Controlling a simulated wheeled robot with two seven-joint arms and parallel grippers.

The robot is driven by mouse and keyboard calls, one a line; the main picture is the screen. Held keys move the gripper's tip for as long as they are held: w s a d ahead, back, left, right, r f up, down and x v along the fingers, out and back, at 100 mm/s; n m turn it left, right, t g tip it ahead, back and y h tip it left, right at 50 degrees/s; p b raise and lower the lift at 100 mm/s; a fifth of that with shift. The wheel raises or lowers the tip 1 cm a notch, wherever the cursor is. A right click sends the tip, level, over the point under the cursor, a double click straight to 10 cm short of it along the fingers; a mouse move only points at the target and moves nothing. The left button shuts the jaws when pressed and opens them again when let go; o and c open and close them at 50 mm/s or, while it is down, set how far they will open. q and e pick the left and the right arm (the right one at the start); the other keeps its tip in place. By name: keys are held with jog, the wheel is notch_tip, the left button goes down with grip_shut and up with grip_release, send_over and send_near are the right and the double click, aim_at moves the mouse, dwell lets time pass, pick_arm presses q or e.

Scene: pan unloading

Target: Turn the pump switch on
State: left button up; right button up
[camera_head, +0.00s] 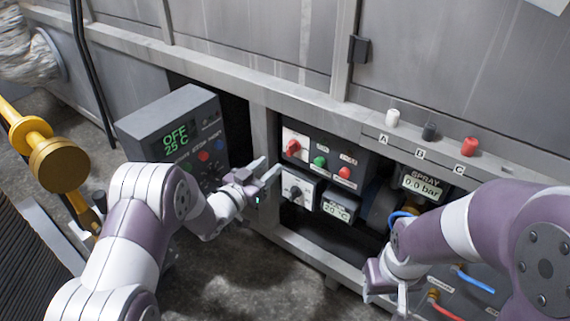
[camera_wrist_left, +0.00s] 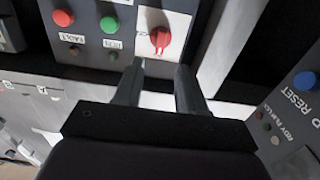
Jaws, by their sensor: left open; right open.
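A red rotary knob (camera_head: 292,147) sits on a white plate on the dark control panel. It also shows in the left wrist view (camera_wrist_left: 160,40), just beyond the fingertips. Below it is a white box (camera_head: 298,187) with a grey rotary switch. I cannot read which of the two is labelled as the pump. My left gripper (camera_head: 268,168) is open and empty, left of these switches, and its fingers (camera_wrist_left: 160,85) point at the panel. My right gripper (camera_head: 390,287) is open at the lower right, away from the switches.
A green button (camera_head: 320,161) and a red button (camera_head: 344,173) sit right of the knob. A grey box (camera_head: 187,113) reading OFF 25°C stands left. A spray display (camera_head: 421,185) reads 0.0 bar. A metal post (camera_head: 264,135) stands near my left gripper.

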aim_at(288, 150)
pick_arm(q)
jog(key=b+x, duration=0.1)
jog(key=x, duration=0.2)
jog(key=b+x, duration=0.1)
jog(key=x, duration=0.3)
jog(key=shift+w+d+f+b, duration=0.1)
jog(key=shift+f+b, duration=0.1)
jog(key=shift+b, duration=0.15)
jog(key=shift+w+d+r, duration=0.15)
jog(key=shift+w+d, duration=0.05)
jog(key=shift+w, duration=0.15)
grip_shut()
